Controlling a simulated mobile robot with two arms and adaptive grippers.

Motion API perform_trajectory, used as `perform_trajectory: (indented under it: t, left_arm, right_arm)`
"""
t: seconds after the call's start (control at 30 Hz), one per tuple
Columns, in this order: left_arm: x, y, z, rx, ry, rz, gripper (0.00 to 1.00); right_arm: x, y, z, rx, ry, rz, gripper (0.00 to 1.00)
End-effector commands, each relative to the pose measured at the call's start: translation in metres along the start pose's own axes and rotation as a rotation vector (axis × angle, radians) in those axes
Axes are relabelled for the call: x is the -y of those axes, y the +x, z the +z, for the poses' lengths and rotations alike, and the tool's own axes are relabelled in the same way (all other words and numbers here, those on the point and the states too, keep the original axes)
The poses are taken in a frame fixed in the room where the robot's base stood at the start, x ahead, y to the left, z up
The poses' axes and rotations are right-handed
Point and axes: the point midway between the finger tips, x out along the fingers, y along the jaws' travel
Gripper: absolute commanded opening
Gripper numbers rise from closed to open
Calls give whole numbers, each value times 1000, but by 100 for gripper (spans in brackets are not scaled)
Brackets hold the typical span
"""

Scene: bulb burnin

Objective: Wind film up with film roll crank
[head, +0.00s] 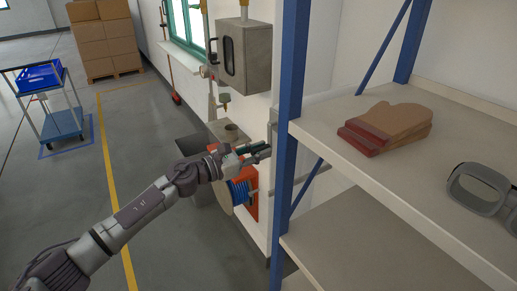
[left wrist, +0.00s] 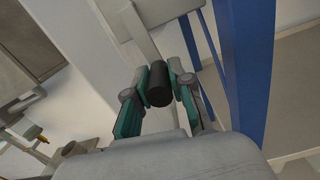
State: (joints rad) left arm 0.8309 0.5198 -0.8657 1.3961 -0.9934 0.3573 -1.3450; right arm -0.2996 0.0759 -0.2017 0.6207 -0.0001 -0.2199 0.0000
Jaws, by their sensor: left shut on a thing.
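My left gripper (head: 262,152) reaches in from the left, beside the blue shelf post. In the left wrist view, the left gripper's teal-padded fingers (left wrist: 158,72) are shut on a short black cylindrical handle (left wrist: 159,88), which looks like the crank's grip. A pale bar runs behind the handle; I cannot tell whether it is the crank's arm. In the head view the handle is hardly visible between the fingers. Below the gripper are a blue ribbed roll (head: 240,192) and an orange-red panel (head: 252,207), partly hidden by my arm. I cannot tell whether this roll carries the film. My right gripper is not in view.
The blue shelf post (head: 288,130) stands close to the right of my gripper. The shelf (head: 400,190) holds brown-red mitts (head: 390,128) and grey goggles (head: 480,186). A grey wall box (head: 243,56) hangs above. A cart (head: 58,122) and stacked cartons (head: 103,38) stand at left; floor between is clear.

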Motion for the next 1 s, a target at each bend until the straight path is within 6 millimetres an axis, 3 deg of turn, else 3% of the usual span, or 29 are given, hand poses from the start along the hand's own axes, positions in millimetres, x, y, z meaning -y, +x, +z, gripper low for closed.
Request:
perform_trajectory:
  t: [0.6, 1.0]
  left_arm:
    - [27, 0, 15, 0, -427, -1, 0]
    - [33, 0, 18, 1, -543, 0, 0]
  right_arm:
    - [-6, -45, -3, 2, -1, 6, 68]
    - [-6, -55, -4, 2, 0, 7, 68]
